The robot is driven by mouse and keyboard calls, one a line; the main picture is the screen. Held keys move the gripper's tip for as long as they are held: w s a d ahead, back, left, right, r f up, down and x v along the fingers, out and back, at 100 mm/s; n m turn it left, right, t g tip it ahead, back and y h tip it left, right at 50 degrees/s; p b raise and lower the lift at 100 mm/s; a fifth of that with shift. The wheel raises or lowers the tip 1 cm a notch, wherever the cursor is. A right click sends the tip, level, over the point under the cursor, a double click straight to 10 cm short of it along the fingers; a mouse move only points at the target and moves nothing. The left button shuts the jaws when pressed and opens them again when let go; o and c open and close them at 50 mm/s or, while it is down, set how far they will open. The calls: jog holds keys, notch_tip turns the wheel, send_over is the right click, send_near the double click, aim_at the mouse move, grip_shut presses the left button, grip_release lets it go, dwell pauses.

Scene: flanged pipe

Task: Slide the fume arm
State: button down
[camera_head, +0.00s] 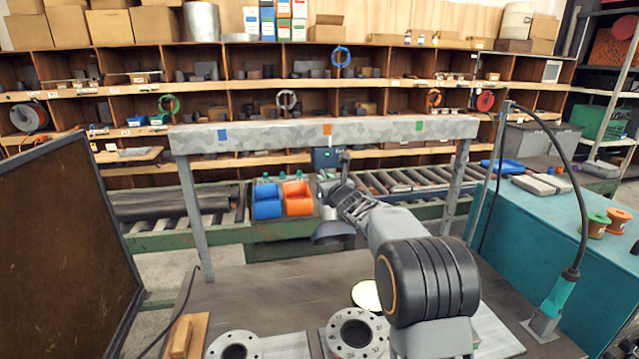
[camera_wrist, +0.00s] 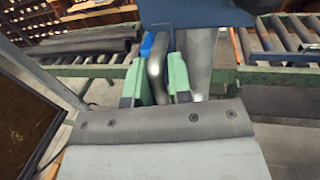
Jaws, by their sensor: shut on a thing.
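The fume arm hangs from a grey overhead rail (camera_head: 375,133) on a dark blue carriage (camera_head: 325,158). The rail has a blue mark (camera_head: 222,135) at left, an orange mark (camera_head: 327,129) near the middle and a green mark (camera_head: 419,126) at right. The carriage is just below the orange mark. A dark hood (camera_head: 332,232) hangs below, partly behind my arm. My gripper (camera_head: 343,176) is at the carriage. In the wrist view, its green fingers (camera_wrist: 157,82) are shut on a curved metal handle (camera_wrist: 157,55) beneath the blue carriage (camera_wrist: 205,12). A silver duct (camera_wrist: 199,65) is beside the right finger.
Flanged pipe pieces (camera_head: 357,333) lie on the bench (camera_head: 250,287) below. A brown panel (camera_head: 60,250) stands at left and a teal cabinet (camera_head: 540,235) at right. Blue (camera_head: 267,201) and orange bins (camera_head: 297,198) sit behind, near a roller conveyor (camera_head: 400,183). Rail posts stand either side.

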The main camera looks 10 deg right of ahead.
jog(key=d+p, duration=0.6)
jog(key=d, duration=2.7)
jog(key=shift+s+d, duration=0.15)
jog(key=shift+d, duration=0.1)
jog(key=shift+r, duration=0.1)
jog(key=c, duration=1.2)
grip_release()
jog(key=shift+o, duration=0.2)
